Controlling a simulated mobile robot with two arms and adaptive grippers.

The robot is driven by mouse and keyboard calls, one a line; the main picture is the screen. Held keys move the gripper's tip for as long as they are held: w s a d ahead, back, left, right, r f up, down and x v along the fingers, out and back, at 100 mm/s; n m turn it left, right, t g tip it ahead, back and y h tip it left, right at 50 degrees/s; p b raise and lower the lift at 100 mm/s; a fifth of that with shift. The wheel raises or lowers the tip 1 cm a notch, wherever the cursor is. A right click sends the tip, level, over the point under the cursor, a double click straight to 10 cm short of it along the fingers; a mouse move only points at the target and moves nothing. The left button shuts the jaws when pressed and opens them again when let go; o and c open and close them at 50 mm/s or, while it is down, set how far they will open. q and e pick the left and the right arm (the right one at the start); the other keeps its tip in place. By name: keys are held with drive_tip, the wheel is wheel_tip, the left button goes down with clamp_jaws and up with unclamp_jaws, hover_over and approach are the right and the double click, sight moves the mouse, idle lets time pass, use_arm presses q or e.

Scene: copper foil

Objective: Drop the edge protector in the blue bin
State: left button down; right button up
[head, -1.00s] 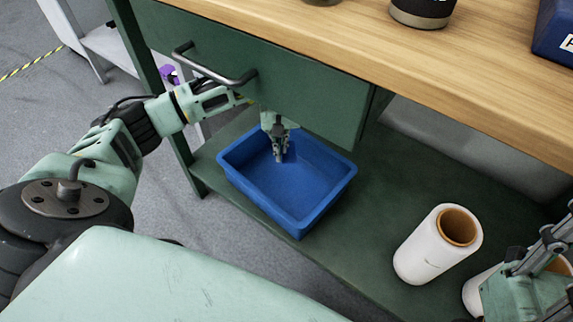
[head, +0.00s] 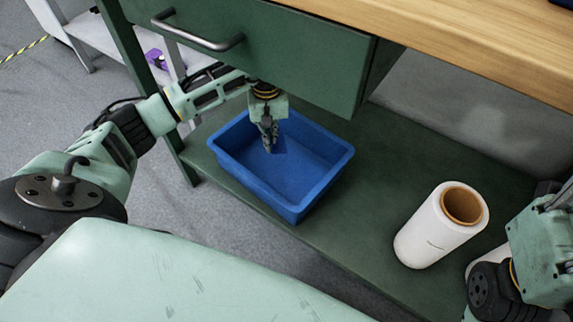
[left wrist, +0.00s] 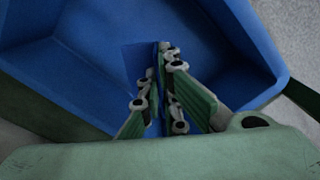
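The blue bin (head: 338,165) stands on the green lower shelf below the drawer. My left gripper (head: 271,147) points down over the inside of the bin. A small dark blue piece, which I take to be the edge protector (head: 280,146), shows at its fingertips. In the left wrist view the blue piece (left wrist: 140,66) is pinched between the nearly closed fingers (left wrist: 160,70), with the bin (left wrist: 85,35) below and around it. The fingers hide part of the piece. My right arm shows at the right edge; its fingers are not clearly visible.
A white roll with a brown core (head: 441,226) stands on the shelf (head: 350,245) right of the bin. Another white roll is partly hidden by my right arm. The drawer (head: 270,50) with its grey handle and the wooden worktop (head: 440,30) overhang the shelf.

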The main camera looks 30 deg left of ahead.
use_arm(q)
drive_tip(key=c, duration=2.5)
unclamp_jaws()
drive_tip(key=o, duration=0.6)
drive_tip(key=shift+o, duration=0.2)
drive_tip(key=shift+r, duration=0.15)
